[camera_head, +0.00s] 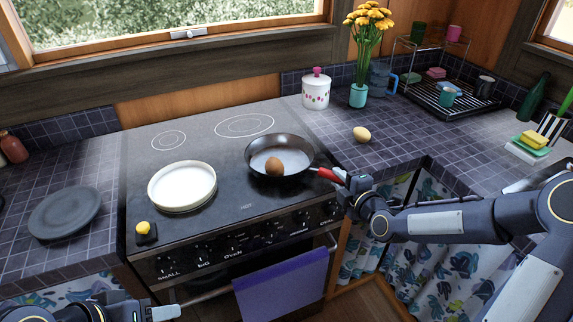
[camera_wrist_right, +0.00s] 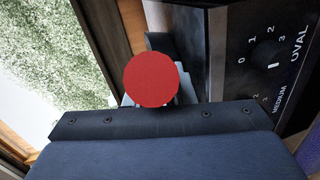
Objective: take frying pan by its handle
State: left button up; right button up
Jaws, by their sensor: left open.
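My right gripper (camera_head: 346,182) is at the handle's outer end. In the right wrist view the round red handle end (camera_wrist_right: 151,81) faces the camera, hiding most of the fingers; grey finger parts show beside it. How tightly they close on it is hidden. My left gripper (camera_head: 140,306) is open and empty at the lower left, partly cut off by the frame.
A white plate (camera_head: 182,186) lies on the stove (camera_head: 230,215), left of the pan. A yellow egg-shaped thing (camera_head: 361,134) lies on the right counter. A white pot (camera_head: 316,91) and flower vase (camera_head: 358,95) stand behind. A purple towel (camera_head: 282,287) hangs in front.

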grip_shut()
jog(key=shift+w+r, duration=0.1)
